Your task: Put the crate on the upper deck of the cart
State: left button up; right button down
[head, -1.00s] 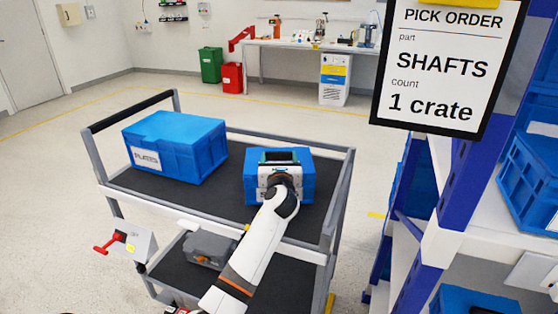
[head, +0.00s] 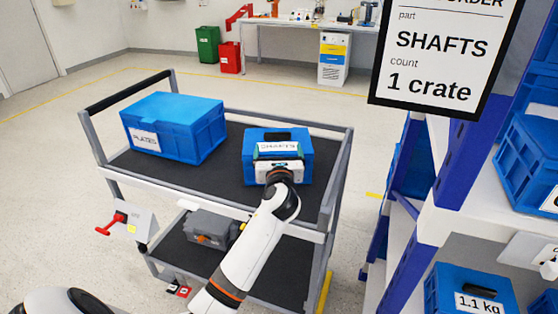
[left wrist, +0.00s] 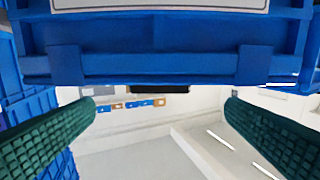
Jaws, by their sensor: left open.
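A small blue crate (head: 293,135) with a white label and a dark handle slot sits on the upper deck (head: 223,184) of the grey cart, right of the middle. The label is too small to read surely. My left gripper (head: 278,154) is at the near face of this crate, with its teal fingers open. In the left wrist view the fingers (left wrist: 160,125) are wide apart with nothing between them. The blue crate (left wrist: 150,35) fills the top of that view. My right gripper is not in view.
A larger blue lidded crate (head: 175,122) stands on the deck's left part. A grey case (head: 208,228) lies on the lower deck. A blue-posted rack (head: 455,180) with crates and a pick-order sign (head: 435,60) stands close on the right. Floor beyond the cart is clear.

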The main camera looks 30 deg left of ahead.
pick_arm(q)
jog(key=v, duration=0.5)
jog(key=shift+s+d, duration=0.2)
jog(key=shift+s, duration=0.05)
